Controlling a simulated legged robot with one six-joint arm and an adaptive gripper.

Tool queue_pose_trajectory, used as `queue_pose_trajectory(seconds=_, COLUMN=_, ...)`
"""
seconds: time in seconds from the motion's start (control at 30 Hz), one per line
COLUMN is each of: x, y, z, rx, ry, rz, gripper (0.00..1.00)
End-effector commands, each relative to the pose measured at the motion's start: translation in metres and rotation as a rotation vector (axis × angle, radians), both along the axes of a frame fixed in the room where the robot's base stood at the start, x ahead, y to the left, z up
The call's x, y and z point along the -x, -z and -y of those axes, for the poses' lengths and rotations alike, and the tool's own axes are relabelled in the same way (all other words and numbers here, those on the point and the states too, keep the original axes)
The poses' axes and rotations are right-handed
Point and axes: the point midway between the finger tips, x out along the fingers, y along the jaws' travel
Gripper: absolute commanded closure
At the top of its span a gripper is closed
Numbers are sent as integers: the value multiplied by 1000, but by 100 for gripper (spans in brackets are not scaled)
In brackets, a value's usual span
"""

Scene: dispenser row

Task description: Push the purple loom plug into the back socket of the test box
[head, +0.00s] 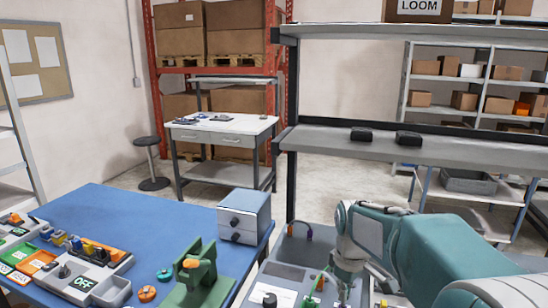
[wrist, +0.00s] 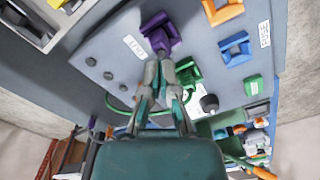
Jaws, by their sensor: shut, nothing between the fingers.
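A purple piece (wrist: 160,33) sits on the grey face of the test box (wrist: 120,60), beside a small white label, in the wrist view. I cannot tell whether it is the plug in a socket or the socket alone. My gripper (wrist: 162,68) is shut and empty, its fingertips just below the purple piece in the picture. I cannot tell whether they touch it. In the head view a purple piece (head: 309,233) shows at the back of the grey box (head: 287,262). My gripper (head: 344,292) is to its right and nearer, partly cut off by the lower edge.
Blue (wrist: 235,48), orange (wrist: 223,10) and green (wrist: 187,72) pieces sit near the fingers, with a black knob (wrist: 209,103). A green cable runs beside my gripper. In the head view, a blue table (head: 120,222) holds a drawer unit (head: 244,214) and a green fixture (head: 200,280).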

Motion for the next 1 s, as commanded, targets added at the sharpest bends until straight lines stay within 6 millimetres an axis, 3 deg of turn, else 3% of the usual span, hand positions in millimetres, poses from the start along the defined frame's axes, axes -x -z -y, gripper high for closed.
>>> queue_pose_trajectory(seconds=1.0, x=0, y=18, z=0, rx=0, ry=0, rz=-3, gripper=100)
